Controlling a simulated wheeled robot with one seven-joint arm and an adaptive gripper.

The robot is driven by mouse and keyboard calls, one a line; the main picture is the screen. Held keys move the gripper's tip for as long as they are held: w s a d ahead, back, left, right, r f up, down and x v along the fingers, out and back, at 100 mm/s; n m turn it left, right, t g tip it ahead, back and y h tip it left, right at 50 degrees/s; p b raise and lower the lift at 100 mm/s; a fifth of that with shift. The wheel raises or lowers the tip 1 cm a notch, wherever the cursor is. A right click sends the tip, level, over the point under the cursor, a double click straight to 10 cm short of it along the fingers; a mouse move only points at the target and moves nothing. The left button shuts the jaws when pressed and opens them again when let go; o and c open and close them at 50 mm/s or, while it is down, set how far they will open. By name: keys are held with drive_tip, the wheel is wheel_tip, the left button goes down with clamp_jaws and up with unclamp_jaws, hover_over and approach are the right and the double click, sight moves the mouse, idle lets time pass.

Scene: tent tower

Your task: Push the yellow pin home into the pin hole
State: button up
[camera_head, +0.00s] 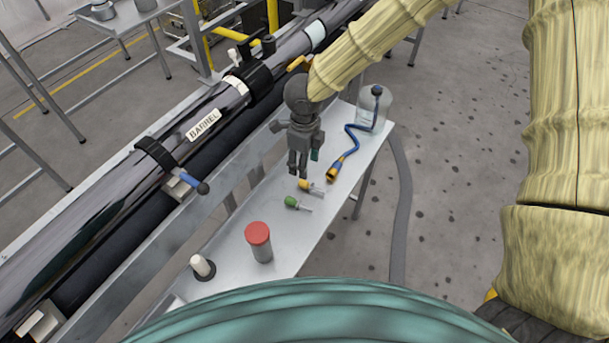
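The yellow pin (308,186) has a yellow head and a thin metal shank pointing right. It appears to lie on the narrow metal table (225,282). My gripper (297,173) points down just above and left of the pin's head in the picture, with no clear contact. Its two dark fingers look close together, and I cannot tell whether they are open or shut. I see nothing clearly between them. A small teal piece shows beside the gripper, and I cannot tell what it belongs to. I cannot make out the pin hole.
A green pin (296,203) lies nearer. A blue cable (352,145) and clear jar (374,110) are at the far end. The long barrel (160,165) runs along the left.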

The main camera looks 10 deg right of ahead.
hover_over(304, 182)
wheel_tip(304, 182, down, 6)
drive_tip(key=shift+s+d+r, duration=0.1)
drive_tip(key=shift+s+r, duration=0.05)
drive_tip(key=shift+r, duration=0.1)
drive_tip(key=shift+s+f+p, duration=0.15)
drive_tip(key=shift+p, duration=0.2)
drive_tip(key=shift+f, duration=0.4)
drive_tip(key=f, duration=0.3)
drive_tip(key=shift+w+f+p, duration=0.3)
drive_tip(key=shift+w+p, duration=0.1)
clamp_jaws()
